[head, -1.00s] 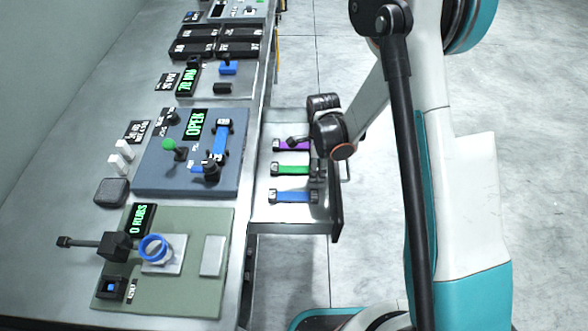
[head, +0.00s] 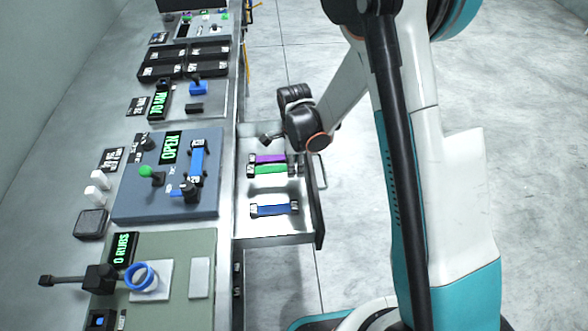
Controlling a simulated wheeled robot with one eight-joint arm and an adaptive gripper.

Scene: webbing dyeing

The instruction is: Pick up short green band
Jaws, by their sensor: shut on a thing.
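The short green band (head: 271,170) has dark ends and is in the open drawer area in the head view, close beside the purple band (head: 268,158). My gripper (head: 298,164) is shut on the green band at its right end. The fingertips are small and partly hidden by my wrist. The green band looks slightly raised, but its exact height above the drawer floor is hard to tell. A blue band (head: 273,209) lies apart from it, nearer the drawer's front in the picture.
The drawer (head: 280,234) is pulled out to the right of the bench. On the bench stand a blue-grey panel reading OPEN (head: 125,205), a green panel with a blue ring (head: 139,276) and several black boxes (head: 185,62). Clear floor lies right of the drawer.

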